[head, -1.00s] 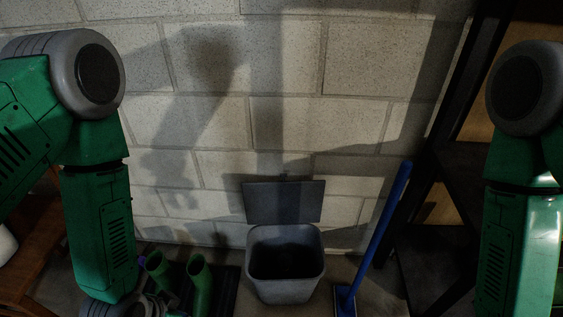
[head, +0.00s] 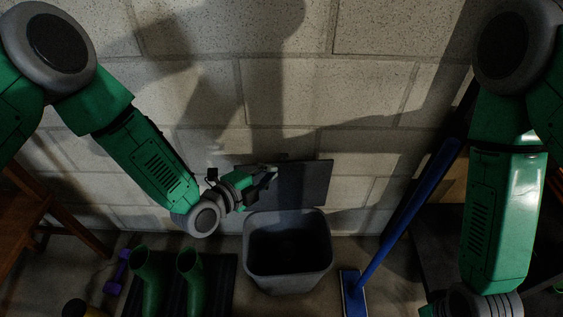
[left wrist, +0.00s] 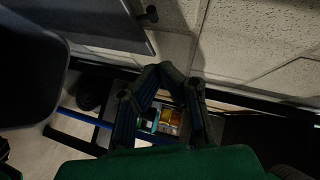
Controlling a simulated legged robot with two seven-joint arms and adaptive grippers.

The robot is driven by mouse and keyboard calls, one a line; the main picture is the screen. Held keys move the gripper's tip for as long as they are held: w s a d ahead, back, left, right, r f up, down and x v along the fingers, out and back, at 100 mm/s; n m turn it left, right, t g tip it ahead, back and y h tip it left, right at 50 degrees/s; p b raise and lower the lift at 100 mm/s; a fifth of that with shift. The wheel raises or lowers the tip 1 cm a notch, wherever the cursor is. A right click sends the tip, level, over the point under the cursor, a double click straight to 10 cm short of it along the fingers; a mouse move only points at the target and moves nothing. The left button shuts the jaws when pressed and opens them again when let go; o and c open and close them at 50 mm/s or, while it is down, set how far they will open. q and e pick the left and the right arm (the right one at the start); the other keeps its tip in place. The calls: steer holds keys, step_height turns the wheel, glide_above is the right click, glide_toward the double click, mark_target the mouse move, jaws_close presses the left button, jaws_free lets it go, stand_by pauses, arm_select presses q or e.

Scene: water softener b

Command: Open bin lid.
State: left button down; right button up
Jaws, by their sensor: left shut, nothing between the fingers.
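The grey bin (head: 287,282) stands on the floor by the wall, its mouth open and its inside dark. Its flat lid (head: 304,184) stands upright behind the mouth, close to the wall. My left gripper (head: 268,173) is at the left part of the lid and covers some of it; I cannot tell whether it touches. In the left wrist view the left gripper's fingers (left wrist: 166,72) are together with nothing between them. A grey panel at that view's upper left looks like the lid (left wrist: 85,20). My right gripper is out of view below the right forearm.
Green boots (head: 148,283) stand on a dark mat (head: 222,290) left of the bin. A wooden stool (head: 50,212) is at the left, a dark shelf at the right. A purple dumbbell (head: 118,272) lies near the boots.

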arm_select(q)
steer(key=w+d+f+b, duration=0.2)
steer(key=w+b, duration=0.1)
steer(key=w, duration=0.4)
steer(key=shift+d+f, duration=0.3)
steer(key=shift+f, duration=0.1)
steer(key=shift+s, duration=0.1)
